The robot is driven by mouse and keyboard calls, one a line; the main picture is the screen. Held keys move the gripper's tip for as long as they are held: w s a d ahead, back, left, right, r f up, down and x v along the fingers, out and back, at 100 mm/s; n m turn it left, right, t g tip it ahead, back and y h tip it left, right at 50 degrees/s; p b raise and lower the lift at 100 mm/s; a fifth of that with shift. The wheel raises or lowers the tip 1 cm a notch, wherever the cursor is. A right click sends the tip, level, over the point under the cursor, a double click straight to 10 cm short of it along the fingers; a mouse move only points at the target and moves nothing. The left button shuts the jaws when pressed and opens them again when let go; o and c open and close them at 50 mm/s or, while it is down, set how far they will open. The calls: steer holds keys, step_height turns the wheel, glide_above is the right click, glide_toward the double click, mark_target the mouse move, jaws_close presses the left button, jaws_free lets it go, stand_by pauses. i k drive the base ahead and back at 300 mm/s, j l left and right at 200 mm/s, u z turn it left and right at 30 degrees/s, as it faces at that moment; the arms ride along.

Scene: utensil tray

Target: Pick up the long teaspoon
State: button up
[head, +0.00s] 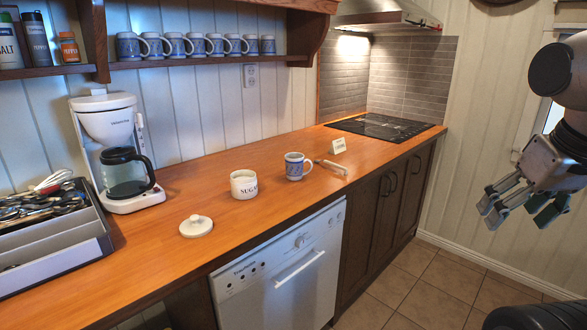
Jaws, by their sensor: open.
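The utensil tray (70,260) stands at the left end of the wooden counter. Several metal utensils (40,203) lie jumbled in its back compartment, with a wire whisk (53,181) on top. I cannot pick out the long teaspoon among them. A slim pale item (331,166) lies on the counter right of the blue and white mug (296,166); I cannot tell whether it is a spoon. My gripper (521,211) is open and empty at the far right, in front of the wall and far from the tray.
A coffee maker (116,150) stands beside the tray. A sugar jar (243,184), its lid (196,226) and a small card (338,145) are on the counter. A dishwasher (280,275) sits below, and a mug shelf (205,60) hangs above. Open floor shows at right.

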mark_target(339, 166)
steer(key=u, duration=0.3)
steer(key=i+l+u, duration=0.15)
steer(key=l+u, duration=0.15)
steer(key=u, duration=0.15)
steer(key=i+l+u, duration=0.1)
steer(key=l+u, duration=0.3)
steer(key=i+l+u, duration=0.1)
steer(key=l, duration=0.4)
steer(key=i+l+u, duration=0.1)
steer(key=l, duration=0.45)
steer(key=l+u, duration=0.1)
steer(key=l, duration=0.45)
steer(key=i, duration=0.05)
